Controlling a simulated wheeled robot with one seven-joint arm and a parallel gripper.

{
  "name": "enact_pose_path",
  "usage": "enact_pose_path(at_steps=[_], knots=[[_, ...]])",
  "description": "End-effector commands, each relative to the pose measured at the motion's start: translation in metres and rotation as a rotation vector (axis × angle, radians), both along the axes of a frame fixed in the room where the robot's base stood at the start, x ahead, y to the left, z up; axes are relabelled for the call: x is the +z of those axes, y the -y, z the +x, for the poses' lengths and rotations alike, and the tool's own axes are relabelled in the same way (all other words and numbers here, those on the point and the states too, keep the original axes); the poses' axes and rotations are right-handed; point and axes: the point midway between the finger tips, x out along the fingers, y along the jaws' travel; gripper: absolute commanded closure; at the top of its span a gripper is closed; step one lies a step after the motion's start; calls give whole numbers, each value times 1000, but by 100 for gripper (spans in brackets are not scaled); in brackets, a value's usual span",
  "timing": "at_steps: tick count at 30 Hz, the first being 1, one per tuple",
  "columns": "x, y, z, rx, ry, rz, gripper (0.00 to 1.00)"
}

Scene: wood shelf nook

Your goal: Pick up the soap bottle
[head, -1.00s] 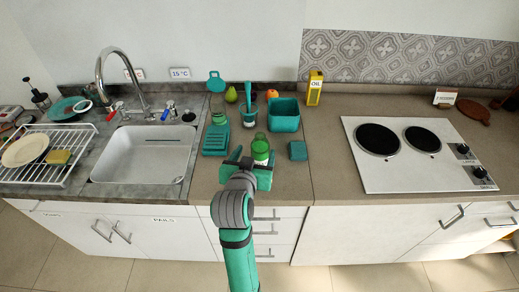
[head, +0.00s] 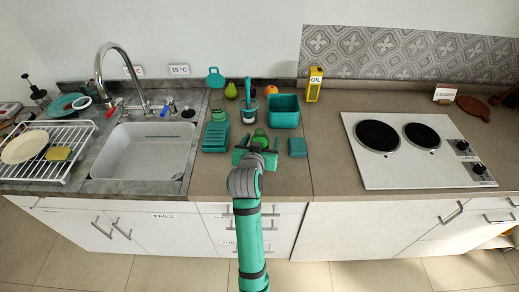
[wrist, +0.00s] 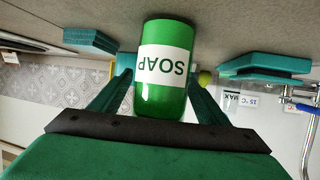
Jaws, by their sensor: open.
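The soap bottle (head: 260,136) is green and stands on the counter. Its lower part is hidden behind my gripper in the head view. In the wrist view, which is upside down, the bottle (wrist: 162,90) shows a white SOAP label. My gripper (head: 256,157) is open, with one green finger on each side of the bottle. In the wrist view the fingers (wrist: 160,88) flank the bottle. A narrow gap shows at the right finger; at the left I cannot tell whether it touches.
A teal block (head: 298,147) sits close to the right of the gripper, and a teal ribbed holder (head: 215,137) to the left. Behind stand a teal bin (head: 284,112) and a cup with a brush (head: 248,116). Counter toward the stove (head: 410,178) is clear.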

Motion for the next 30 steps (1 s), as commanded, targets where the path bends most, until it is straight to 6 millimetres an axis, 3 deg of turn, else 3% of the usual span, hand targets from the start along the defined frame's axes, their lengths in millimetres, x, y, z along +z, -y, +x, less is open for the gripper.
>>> enact_pose_path(at_steps=[5, 12, 30], knots=[[0, 0, 0, 0, 0, 0, 31], [0, 0, 0, 0, 0, 0, 85], [9, 0, 0, 0, 4, -1, 85]])
